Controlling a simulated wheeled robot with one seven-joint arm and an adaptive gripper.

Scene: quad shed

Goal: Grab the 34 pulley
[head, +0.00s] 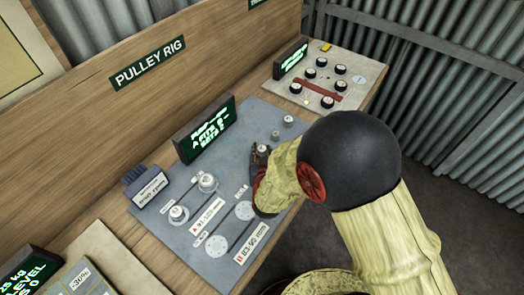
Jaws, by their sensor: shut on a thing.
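A small pale pulley (263,149) sits between the fingers of my gripper (260,155) over the right part of the grey rig plate (262,118). My gripper is shut on it. The number on the pulley is too small to read, so I cannot tell if it is the 34 one. Whether it touches the plate is also unclear. Two more small pulleys stand apart beyond it, one nearer (275,135) and one farther (288,121). My wrist and arm hide the plate's right front edge.
Two larger round pieces, one upper (208,183) and one lower (179,213), stand on the plate's left side. A dark display (207,128) stands behind, under the PULLEY RIG sign (148,67). A panel with black knobs (318,83) lies farther right.

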